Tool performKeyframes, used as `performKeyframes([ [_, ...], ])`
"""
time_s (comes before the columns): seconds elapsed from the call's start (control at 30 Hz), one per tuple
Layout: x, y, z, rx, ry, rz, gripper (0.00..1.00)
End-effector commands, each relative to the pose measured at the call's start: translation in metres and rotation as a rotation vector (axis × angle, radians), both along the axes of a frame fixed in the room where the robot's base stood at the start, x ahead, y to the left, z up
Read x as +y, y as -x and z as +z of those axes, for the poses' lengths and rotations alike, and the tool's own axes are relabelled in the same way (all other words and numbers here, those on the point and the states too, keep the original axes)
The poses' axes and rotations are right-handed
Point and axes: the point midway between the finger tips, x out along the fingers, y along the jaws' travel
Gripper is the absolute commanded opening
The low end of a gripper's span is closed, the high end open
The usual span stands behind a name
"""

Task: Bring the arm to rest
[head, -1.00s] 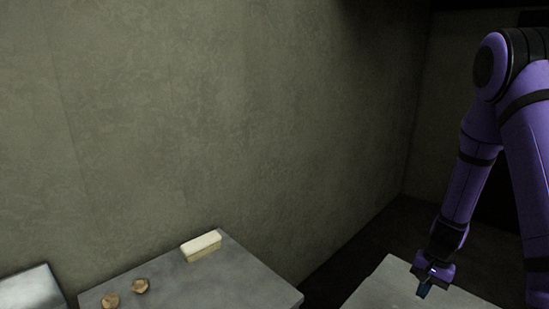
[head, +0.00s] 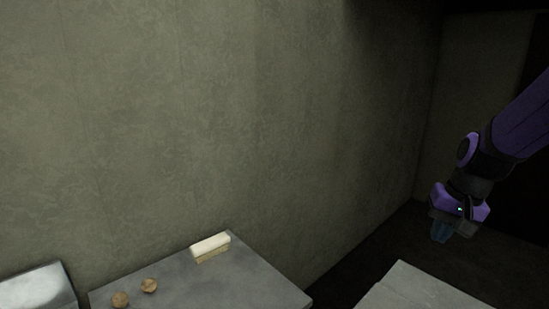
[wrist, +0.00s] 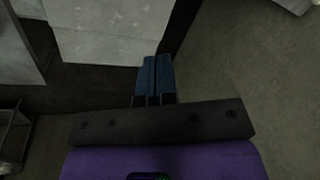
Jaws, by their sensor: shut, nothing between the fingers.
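My gripper (head: 441,232) hangs at the right of the head view, at the end of my purple arm, pointing down. Its blue fingers are together and hold nothing. In the wrist view the shut fingers (wrist: 155,78) show at the middle, over dark floor and the edge of a pale grey surface.
A grey table (head: 250,285) at the lower middle bears a pale block with a tan underside (head: 211,247) and two small round brown things (head: 149,286). A second pale grey surface (head: 415,290) lies below my gripper. A metal-looking box (head: 38,288) is at lower left. A wall stands behind.

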Motion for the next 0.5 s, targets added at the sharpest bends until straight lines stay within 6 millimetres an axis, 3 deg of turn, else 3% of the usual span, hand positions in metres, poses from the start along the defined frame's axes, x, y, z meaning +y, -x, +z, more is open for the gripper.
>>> performKeyframes([
  [0.1, 0.008, 0.014, 0.024, -0.043, 0.019, 0.041, 0.0],
  [0.5, 0.028, 0.071, 0.086, -0.166, 0.095, 0.16, 0.0],
])
